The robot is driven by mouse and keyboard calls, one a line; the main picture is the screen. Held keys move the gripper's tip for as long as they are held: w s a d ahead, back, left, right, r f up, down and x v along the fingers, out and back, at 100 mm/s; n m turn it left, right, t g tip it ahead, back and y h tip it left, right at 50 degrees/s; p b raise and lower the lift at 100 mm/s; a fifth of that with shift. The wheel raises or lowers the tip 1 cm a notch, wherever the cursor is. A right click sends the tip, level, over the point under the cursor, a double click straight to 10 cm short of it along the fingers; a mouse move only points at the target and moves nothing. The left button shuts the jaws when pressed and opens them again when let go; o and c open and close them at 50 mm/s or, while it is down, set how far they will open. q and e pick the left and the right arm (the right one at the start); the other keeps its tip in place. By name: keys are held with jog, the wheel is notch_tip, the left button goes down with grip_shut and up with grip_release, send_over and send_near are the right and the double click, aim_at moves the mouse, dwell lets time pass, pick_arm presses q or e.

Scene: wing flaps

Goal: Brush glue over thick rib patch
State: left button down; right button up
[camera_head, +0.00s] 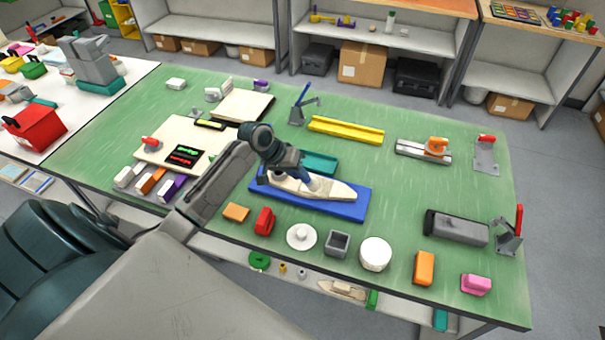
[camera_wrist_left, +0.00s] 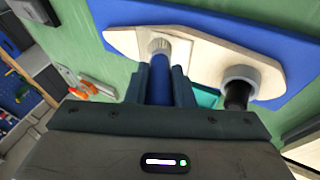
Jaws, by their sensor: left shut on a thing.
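My left gripper (camera_head: 296,167) is shut on the blue handle of a brush (camera_wrist_left: 161,70), whose pale ribbed tip points down over a cream, long-shaped panel (camera_head: 335,190). In the left wrist view the tip lies over this panel (camera_wrist_left: 205,58); whether it touches I cannot tell. The panel lies on a blue board (camera_head: 345,210). A grey round piece with a dark centre (camera_wrist_left: 241,76) is at the panel's edge, right of the brush. I cannot make out a separate patch or glue. My right gripper is not in view.
A teal tray (camera_head: 322,162) is behind the panel. A yellow channel (camera_head: 346,130) lies farther back. A white disc (camera_head: 301,237), grey box (camera_head: 337,243) and white cylinder (camera_head: 375,253) stand in front.

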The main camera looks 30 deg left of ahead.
pick_arm(q)
jog(key=shift+a, duration=0.25)
jog(key=shift+w+d, duration=0.15)
jog(key=shift+d, duration=0.5)
jog(key=shift+w+d, duration=0.15)
jog(key=shift+d, duration=0.45)
jog(key=shift+s+a+f, duration=0.1)
jog(key=shift+s+a, duration=0.1)
jog(key=shift+a, duration=0.4)
jog(key=shift+s+a, duration=0.15)
jog(key=shift+a, duration=0.45)
jog(key=shift+w+d, duration=0.15)
jog(key=shift+d, duration=0.45)
jog(key=shift+w+d, duration=0.15)
jog(key=shift+d, duration=0.45)
jog(key=shift+s+a, duration=0.15)
jog(key=shift+a, duration=0.5)
jog(key=shift+w+a, duration=0.15)
jog(key=shift+w, duration=0.7)
jog(key=shift+w+a, duration=0.15)
jog(key=shift+w, duration=0.65)
